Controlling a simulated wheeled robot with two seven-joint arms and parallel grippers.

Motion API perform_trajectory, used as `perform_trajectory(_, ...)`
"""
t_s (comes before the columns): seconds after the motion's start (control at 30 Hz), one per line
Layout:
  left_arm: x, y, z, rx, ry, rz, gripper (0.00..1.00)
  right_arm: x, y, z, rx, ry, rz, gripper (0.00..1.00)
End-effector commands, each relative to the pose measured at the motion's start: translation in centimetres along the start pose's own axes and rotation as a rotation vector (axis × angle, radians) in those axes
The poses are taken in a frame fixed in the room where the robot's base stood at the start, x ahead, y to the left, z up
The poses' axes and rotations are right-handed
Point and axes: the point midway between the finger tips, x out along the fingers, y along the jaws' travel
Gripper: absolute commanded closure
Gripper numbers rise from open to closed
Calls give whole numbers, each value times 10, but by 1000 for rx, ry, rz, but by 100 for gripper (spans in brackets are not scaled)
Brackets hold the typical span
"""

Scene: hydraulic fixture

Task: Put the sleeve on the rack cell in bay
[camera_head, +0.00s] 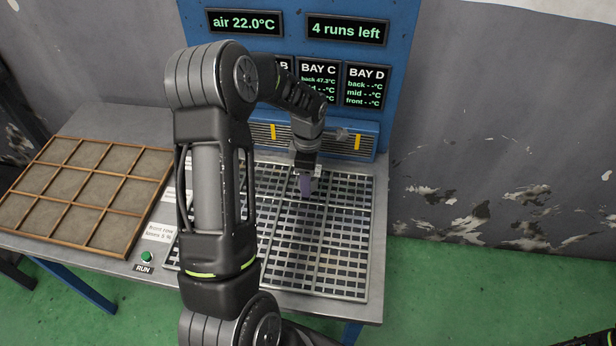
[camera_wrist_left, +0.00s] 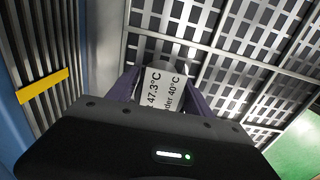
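My left arm reaches over the metal rack (camera_head: 345,235), and its gripper (camera_head: 305,190) points down at the rack's back part, roughly in line with the BAY C display (camera_head: 318,80). In the left wrist view, the purple fingers of this gripper (camera_wrist_left: 165,100) close on both sides of a pale sleeve (camera_wrist_left: 163,87). Its label shows "47.3°C" and "der 40°C", partly cut off. The sleeve's lower end is hidden, so I cannot tell whether it rests on the rack. My right gripper is not in view.
The BAY D display (camera_head: 366,86) shows dashes; BAY C reads back 47.3°C. A wooden tray (camera_head: 128,207) with empty-looking compartments lies at the left. A green RUN button (camera_head: 147,257) sits beside it. A blue vented panel (camera_head: 345,140) closes the rack's back. The rack's right and front look clear.

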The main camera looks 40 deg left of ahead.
Motion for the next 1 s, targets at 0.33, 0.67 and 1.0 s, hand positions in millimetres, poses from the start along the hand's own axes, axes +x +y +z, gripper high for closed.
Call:
perform_trajectory(0.33,0,0,0,0,0,0,28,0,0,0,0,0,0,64)
perform_trajectory(0.67,-23,1,0,0,0,4,28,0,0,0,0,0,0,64)
perform_trajectory(1.0,-92,1,0,0,-1,5,28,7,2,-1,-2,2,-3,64)
